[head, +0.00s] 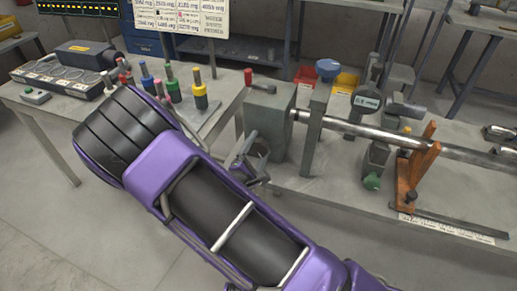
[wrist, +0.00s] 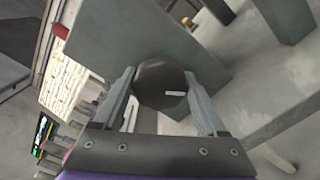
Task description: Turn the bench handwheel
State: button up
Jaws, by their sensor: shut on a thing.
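The handwheel (wrist: 162,78) is a dark, many-sided knob with a short white mark on its face. In the wrist view it sits between the two fingers of my gripper (wrist: 163,95), which are shut on its sides. It is in front of the grey headstock block (wrist: 135,35), which also shows in the head view (head: 270,118). In the head view my gripper (head: 249,160) is at the block's near left side, and the handwheel is mostly hidden there by the fingers.
A steel shaft (head: 340,124) runs right from the block along the grey bench (head: 325,185). An orange bracket (head: 420,165) stands farther right. On the left table, colored-handled tools (head: 200,92) stand close behind my arm. The floor in front is clear.

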jog(key=shift+m, duration=0.3)
jog(key=o, duration=1.3)
jog(key=v, duration=1.7)
jog(key=shift+s, duration=0.15)
jog(key=shift+r, duration=0.1)
